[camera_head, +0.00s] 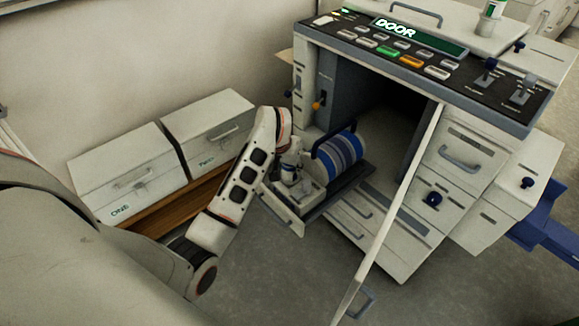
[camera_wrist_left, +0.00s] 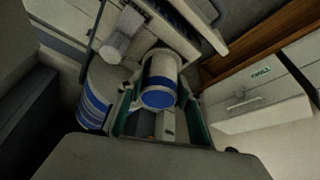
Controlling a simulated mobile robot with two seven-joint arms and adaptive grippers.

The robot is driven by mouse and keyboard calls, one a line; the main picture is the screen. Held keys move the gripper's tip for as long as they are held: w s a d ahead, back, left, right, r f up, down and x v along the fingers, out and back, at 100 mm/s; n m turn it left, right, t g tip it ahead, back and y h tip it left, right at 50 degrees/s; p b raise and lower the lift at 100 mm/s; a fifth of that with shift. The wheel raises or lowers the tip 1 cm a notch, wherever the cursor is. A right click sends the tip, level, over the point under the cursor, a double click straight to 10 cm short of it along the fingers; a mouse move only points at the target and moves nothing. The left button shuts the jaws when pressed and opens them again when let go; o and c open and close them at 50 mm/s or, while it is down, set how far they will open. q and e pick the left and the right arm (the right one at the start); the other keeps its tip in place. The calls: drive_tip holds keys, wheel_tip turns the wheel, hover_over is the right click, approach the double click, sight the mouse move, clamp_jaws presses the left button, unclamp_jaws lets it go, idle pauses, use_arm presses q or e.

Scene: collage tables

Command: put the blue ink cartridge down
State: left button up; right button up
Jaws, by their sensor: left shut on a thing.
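The blue ink cartridge (camera_wrist_left: 158,82), a pale cylinder with a blue band and blue end, shows in the middle of the left wrist view. My left gripper (camera_head: 291,174) is shut on it, low over the pulled-out tray (camera_head: 318,211) of the machine. In the head view the wrist and gripper hide most of the cartridge. I cannot tell whether it touches the tray. My right gripper is not in view.
A larger blue-and-white striped drum (camera_head: 340,154) sits beside the gripper at the machine's opening; it also shows in the left wrist view (camera_wrist_left: 93,101). The machine's door (camera_head: 392,215) stands open. Two white boxes (camera_head: 124,172) are at the left.

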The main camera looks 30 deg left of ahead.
use_arm(q)
drive_tip(key=shift+f, duration=0.3)
drive_tip(key=o, duration=1.2)
drive_tip(key=shift+r, duration=0.1)
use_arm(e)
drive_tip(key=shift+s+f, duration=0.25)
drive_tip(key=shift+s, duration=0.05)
